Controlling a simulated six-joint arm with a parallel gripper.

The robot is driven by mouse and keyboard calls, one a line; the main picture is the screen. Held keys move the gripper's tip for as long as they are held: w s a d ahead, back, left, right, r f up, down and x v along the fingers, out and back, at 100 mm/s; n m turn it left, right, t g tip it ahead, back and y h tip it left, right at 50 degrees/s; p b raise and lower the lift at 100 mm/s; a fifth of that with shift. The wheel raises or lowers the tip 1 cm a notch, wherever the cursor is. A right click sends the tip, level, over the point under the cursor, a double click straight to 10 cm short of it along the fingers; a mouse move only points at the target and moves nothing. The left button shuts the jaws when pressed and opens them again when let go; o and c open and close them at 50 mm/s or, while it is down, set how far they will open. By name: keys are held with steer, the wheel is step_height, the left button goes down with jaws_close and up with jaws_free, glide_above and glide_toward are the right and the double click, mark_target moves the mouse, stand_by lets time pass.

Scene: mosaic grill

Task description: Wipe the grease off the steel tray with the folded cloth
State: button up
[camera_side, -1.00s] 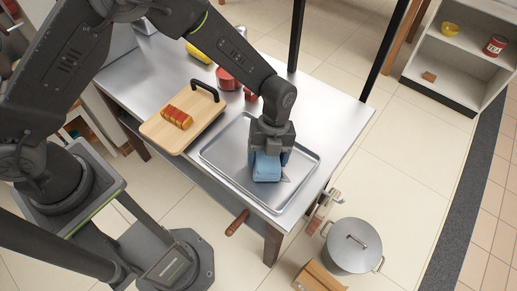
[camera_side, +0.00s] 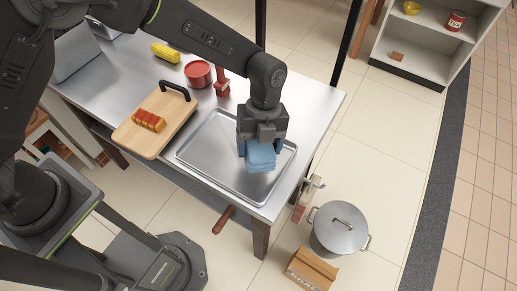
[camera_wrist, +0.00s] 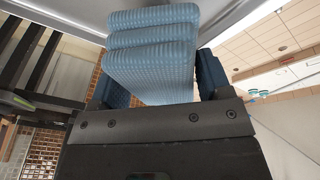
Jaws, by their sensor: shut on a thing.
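My gripper (camera_side: 261,143) is shut on the blue folded cloth (camera_side: 261,158), pointing down over the right part of the steel tray (camera_side: 205,160). In the wrist view the cloth (camera_wrist: 152,50) shows several thick, ribbed folds between the two blue fingers. I cannot tell whether the cloth touches the tray or hangs just above it. The tray is a shallow grey pan with a raised rim, lying on the steel table. Its visible left part looks bare, and I make out no clear grease there. The cloth and gripper hide part of the right side.
A wooden board (camera_side: 137,137) with a black handle and a red-yellow item (camera_side: 149,121) lies left of the tray. A red pot (camera_side: 198,74), a red object (camera_side: 222,84) and yellow corn (camera_side: 165,52) stand behind. A lidded steel pot (camera_side: 338,231) is on the floor.

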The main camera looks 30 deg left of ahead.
steer(key=shift+r, duration=1.3)
steer(key=shift+w, duration=0.15)
steer(key=shift+f, duration=3.2)
steer(key=shift+a+f, duration=0.1)
steer(key=shift+f, duration=0.75)
steer(key=shift+c, duration=0.3)
steer(key=shift+d+r, duration=0.15)
steer(key=shift+d, duration=0.05)
steer(key=shift+r, duration=3.95)
